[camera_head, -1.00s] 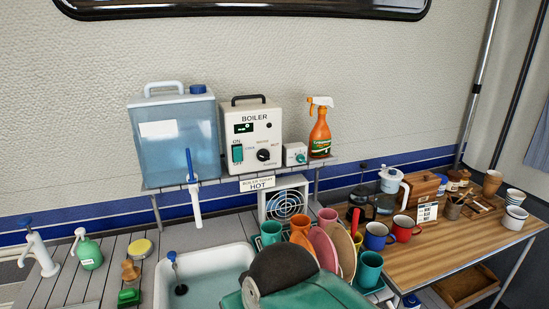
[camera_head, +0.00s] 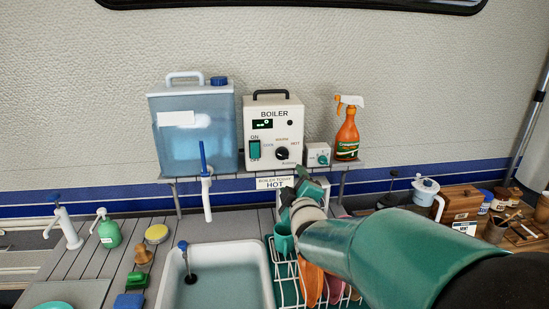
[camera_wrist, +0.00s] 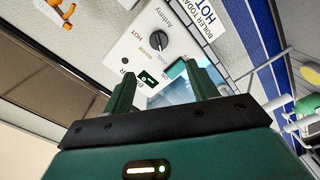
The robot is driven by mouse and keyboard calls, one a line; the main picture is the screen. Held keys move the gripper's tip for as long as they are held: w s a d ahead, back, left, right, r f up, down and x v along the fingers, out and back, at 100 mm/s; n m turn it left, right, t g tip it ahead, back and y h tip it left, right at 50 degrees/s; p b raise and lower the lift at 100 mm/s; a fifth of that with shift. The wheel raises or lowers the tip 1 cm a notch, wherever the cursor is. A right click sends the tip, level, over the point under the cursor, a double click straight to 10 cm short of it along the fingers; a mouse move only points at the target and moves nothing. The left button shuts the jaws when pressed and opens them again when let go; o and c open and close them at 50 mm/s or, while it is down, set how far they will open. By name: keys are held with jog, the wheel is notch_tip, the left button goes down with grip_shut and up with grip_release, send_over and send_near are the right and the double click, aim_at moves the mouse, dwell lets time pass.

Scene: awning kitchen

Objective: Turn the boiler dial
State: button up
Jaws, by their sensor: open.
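The white boiler (camera_head: 273,110) stands on a shelf against the wall, marked BOILER, with a small display and a green ON switch (camera_head: 254,150). Its black round dial (camera_head: 282,153) is at the lower right of the front, with COOL, WARM and HOT marks around it. In the wrist view the dial (camera_wrist: 158,41) shows ahead of my fingers, on the tilted boiler face. My gripper (camera_head: 297,186) is below the dial, in front of the shelf edge. In the wrist view my gripper (camera_wrist: 163,85) is open and empty, its fingers apart and not touching the dial.
A small white box with a green knob (camera_head: 318,155) and an orange spray bottle (camera_head: 347,130) stand right of the boiler. A blue water tank (camera_head: 192,130) stands left. A BOILER TODAY HOT sign (camera_head: 276,183) hangs below. A dish rack (camera_head: 290,288) is under my arm.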

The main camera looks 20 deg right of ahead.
aim_at(283, 156)
jog(key=w+d, duration=0.1)
jog(key=w, duration=0.8)
jog(key=w+d, duration=0.1)
jog(key=w, duration=0.3)
jog(key=shift+w+d, duration=0.35)
jog(key=shift+w, duration=0.05)
jog(key=c, duration=1)
